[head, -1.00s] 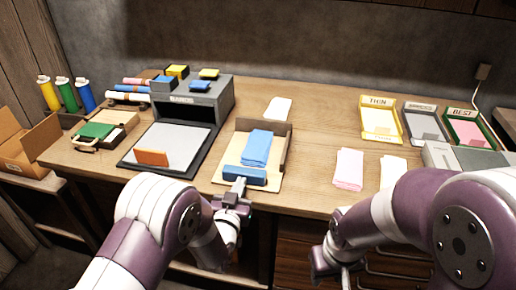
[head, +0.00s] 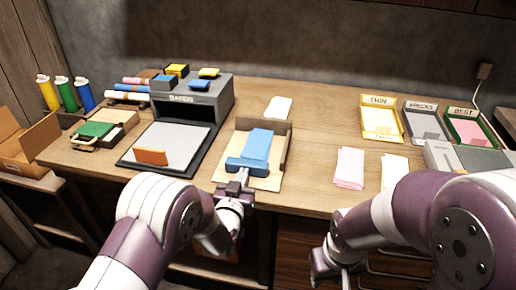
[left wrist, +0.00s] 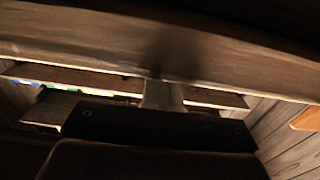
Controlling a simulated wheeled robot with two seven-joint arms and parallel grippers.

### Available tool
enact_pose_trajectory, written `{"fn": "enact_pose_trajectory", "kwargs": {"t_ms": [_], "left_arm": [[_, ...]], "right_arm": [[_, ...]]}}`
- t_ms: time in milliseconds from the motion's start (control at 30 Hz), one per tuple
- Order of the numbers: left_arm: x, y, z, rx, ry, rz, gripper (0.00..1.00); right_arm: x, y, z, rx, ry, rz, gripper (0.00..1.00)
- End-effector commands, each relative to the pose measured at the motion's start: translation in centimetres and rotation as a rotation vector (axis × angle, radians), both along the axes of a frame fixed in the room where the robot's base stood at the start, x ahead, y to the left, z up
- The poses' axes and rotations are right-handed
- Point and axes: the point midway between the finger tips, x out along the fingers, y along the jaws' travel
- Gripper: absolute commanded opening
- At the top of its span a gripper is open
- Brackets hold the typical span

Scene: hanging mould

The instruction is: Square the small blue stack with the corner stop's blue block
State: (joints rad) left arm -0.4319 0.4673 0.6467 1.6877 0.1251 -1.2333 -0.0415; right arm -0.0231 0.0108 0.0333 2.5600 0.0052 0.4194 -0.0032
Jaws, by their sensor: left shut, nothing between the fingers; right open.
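The small blue stack (head: 257,144) lies flat on the corner stop (head: 276,181), a pale wooden board with raised walls at its back and right. The blue block (head: 246,167) lies across the near end of the stack and appears to touch it. A gap shows between the stack and the right wall. My left gripper (head: 242,176) is shut and empty, its tips at the near side of the blue block, seemingly against it. My right gripper (head: 342,274) is low in front of the table, partly hidden by my right arm. The left wrist view shows neither stack nor block.
A grey press-like box with a dark-edged board (head: 178,140) stands left of the corner stop. Pink sheets (head: 349,167) and white sheets (head: 393,170) lie to the right. Labelled yellow, grey and green trays stand at the back right. The table between is clear.

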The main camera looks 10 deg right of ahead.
Motion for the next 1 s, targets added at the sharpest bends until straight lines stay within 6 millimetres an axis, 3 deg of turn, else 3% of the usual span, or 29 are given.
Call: {"fn": "enact_pose_trajectory", "kwargs": {"t_ms": [600, 1000], "left_arm": [[2.4, -0.8, 0.0, -0.001, -0.002, 0.0, 0.0], [1.9, -0.6, 0.1, 0.0, -0.001, 0.0, 0.0]], "right_arm": [[0.0, 0.0, -1.0, 0.0, 0.0, 0.0, 0.43], [0.0, 0.0, -0.8, 0.0, 0.0, 0.0, 0.43]]}}
